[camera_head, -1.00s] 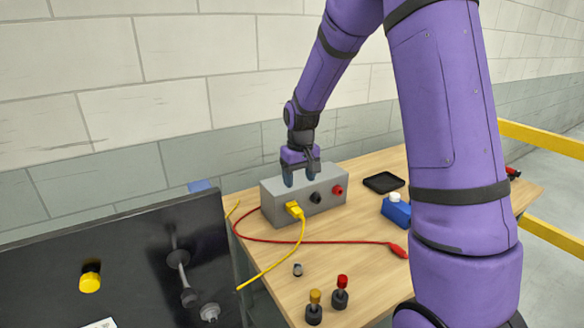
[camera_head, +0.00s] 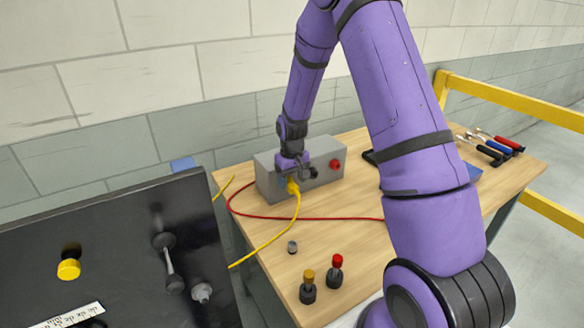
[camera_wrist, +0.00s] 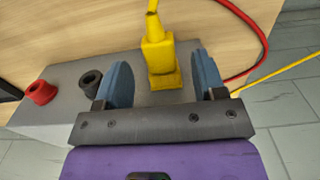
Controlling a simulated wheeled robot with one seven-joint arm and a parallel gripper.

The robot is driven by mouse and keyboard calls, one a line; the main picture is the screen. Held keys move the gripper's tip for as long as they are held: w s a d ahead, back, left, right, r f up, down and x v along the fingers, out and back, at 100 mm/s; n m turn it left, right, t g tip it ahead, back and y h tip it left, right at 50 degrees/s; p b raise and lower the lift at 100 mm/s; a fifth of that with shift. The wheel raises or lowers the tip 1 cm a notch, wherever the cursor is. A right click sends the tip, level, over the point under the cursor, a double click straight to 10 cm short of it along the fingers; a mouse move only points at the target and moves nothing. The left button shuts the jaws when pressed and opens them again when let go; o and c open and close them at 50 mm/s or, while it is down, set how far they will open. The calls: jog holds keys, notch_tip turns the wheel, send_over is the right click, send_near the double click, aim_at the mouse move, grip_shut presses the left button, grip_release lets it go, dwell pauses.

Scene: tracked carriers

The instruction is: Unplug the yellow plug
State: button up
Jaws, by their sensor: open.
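The yellow plug (camera_wrist: 160,58) sits in the front face of the grey box (camera_head: 322,172), with its yellow cord (camera_head: 298,212) running down from it across the table. In the head view the plug (camera_head: 293,187) is partly covered by my gripper. My gripper (camera_wrist: 162,82) is open, with one blue finger on each side of the plug and a gap on both sides. In the head view my gripper (camera_head: 288,178) is at the box's front face.
A red socket (camera_head: 335,164) and a black socket (camera_wrist: 90,82) are on the box beside the plug. A red cable (camera_head: 300,218) crosses the wooden table (camera_head: 262,262). Two knobbed pegs (camera_head: 308,288) stand in front. Tools (camera_head: 492,145) lie at the right.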

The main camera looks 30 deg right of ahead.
aim_at(297, 191)
jog(key=shift+f, duration=0.95)
jog(key=c, duration=1)
jog(key=shift+s, duration=0.1)
jog(key=shift+s, duration=1.35)
